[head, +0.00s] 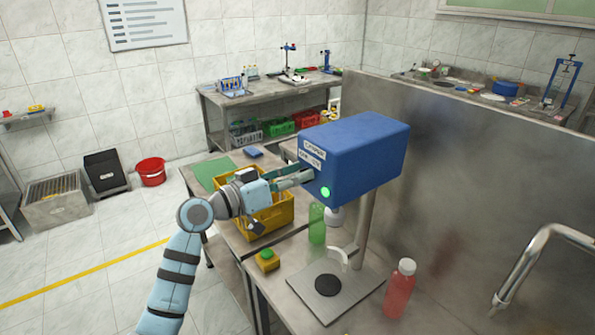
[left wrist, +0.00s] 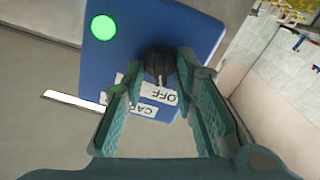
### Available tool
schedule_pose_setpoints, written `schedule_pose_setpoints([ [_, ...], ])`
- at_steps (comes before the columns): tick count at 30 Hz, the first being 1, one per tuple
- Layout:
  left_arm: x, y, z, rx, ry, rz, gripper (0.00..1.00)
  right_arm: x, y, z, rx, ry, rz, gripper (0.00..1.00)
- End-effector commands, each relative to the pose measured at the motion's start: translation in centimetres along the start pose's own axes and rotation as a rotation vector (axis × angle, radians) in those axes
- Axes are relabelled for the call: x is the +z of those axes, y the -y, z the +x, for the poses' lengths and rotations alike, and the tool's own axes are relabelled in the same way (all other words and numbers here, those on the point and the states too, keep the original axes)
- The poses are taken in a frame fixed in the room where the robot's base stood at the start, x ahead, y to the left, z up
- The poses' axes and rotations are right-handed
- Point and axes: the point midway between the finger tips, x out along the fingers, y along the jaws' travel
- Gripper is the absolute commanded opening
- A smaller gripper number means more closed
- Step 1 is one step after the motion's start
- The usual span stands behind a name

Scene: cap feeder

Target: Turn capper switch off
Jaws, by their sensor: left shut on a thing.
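The capper is a blue box (head: 362,150) on a metal post above the bench, with white labels and a lit green lamp (head: 326,192) on its front. The lamp also shows in the left wrist view (left wrist: 104,27). My left gripper (head: 304,176) is at the front of the box. In the left wrist view its fingers are closed on the black switch knob (left wrist: 160,62), one on each side. A label reading OFF (left wrist: 163,93) is beside the knob, partly between the fingers. In the head view the fingers hide the knob. My right gripper is not in view.
Below the box are a metal base plate (head: 355,292), a green bottle (head: 317,224) and a red bottle with a white cap (head: 399,290). A yellow crate (head: 284,217) and a yellow block with a green top (head: 267,261) are on the bench. A metal partition (head: 480,190) stands behind.

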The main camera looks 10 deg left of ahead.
Motion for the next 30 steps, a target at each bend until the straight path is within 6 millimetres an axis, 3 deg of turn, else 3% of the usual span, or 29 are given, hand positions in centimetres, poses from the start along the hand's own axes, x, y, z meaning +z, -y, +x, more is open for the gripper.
schedule_pose_setpoints([
  [1,-0.69,-0.17,0.01,0.001,-0.012,-0.023,0.0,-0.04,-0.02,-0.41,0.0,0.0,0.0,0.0],
  [12,-0.58,-0.03,0.02,0.002,-0.013,-0.161,0.0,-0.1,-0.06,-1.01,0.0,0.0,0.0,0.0],
  [26,-0.41,0.03,0.03,0.002,-0.011,-0.175,0.0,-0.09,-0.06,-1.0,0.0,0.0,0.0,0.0],
  [27,-0.39,0.03,0.03,0.002,-0.01,-0.175,0.3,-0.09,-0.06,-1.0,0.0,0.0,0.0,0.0],
  [30,-0.3,0.05,0.02,0.002,-0.008,-0.175,0.3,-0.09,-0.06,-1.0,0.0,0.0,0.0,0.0],
])
